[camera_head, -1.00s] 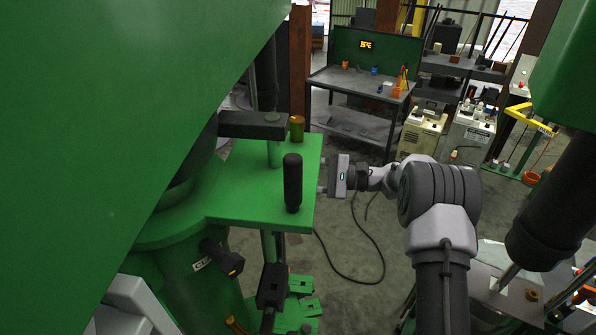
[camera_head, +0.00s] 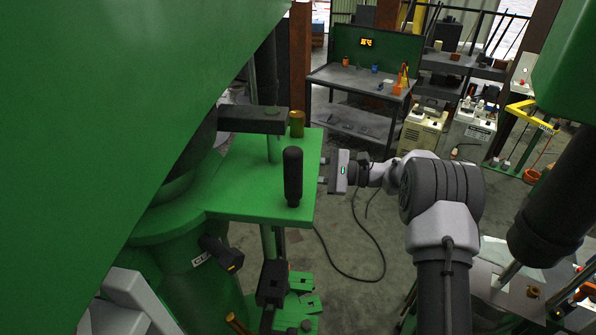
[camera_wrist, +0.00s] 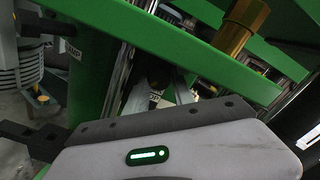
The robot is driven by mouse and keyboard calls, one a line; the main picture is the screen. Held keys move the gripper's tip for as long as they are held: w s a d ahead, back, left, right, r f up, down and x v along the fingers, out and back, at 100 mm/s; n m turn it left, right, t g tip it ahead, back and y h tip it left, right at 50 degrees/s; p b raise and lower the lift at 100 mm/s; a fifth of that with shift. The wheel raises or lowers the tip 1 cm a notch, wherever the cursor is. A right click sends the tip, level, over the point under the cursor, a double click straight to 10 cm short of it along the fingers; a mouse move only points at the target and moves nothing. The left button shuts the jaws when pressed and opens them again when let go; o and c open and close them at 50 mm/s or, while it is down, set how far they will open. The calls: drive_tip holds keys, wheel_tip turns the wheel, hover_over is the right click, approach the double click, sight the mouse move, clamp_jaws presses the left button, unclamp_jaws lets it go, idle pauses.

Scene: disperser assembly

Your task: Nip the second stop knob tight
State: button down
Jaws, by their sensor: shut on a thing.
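My gripper (camera_head: 322,171) is at the right edge of the green plate (camera_head: 250,178) in the head view, its fingers pointing left at the edge. In the wrist view its fingertips (camera_wrist: 158,96) are closed around a small dark piece, which I take to be the second stop knob (camera_wrist: 152,84). The knob is mostly hidden by the fingers and shadow, and its thread or seat cannot be seen. In the head view it is hidden too. Bright metal rods (camera_wrist: 120,80) stand close to the fingers.
A black handle (camera_head: 292,177) stands upright at the plate's front right corner. A brass cylinder (camera_head: 297,124) is at its back corner, beside a dark arm (camera_head: 252,120). Below hangs a dark block (camera_head: 272,282). A workbench (camera_head: 362,85) stands behind. A cable lies on the floor.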

drive_tip(key=m+b, duration=0.1)
drive_tip(key=m, duration=0.7)
drive_tip(key=m+p, duration=0.1)
drive_tip(key=m, duration=0.1)
drive_tip(key=shift+s+r+m, duration=0.1)
drive_tip(key=shift+r+m, duration=0.1)
drive_tip(key=shift+m, duration=0.2)
drive_tip(key=m+p, duration=0.1)
drive_tip(key=m, duration=0.4)
drive_tip(key=shift+m+p, duration=0.3)
drive_tip(key=shift+p, duration=0.1)
drive_tip(key=m+p, duration=0.2)
drive_tip(key=m, duration=0.3)
drive_tip(key=shift+s+m, duration=0.1)
drive_tip(key=shift+m, duration=0.4)
drive_tip(key=c, duration=1.1)
unclamp_jaws()
drive_tip(key=shift+f, duration=0.1)
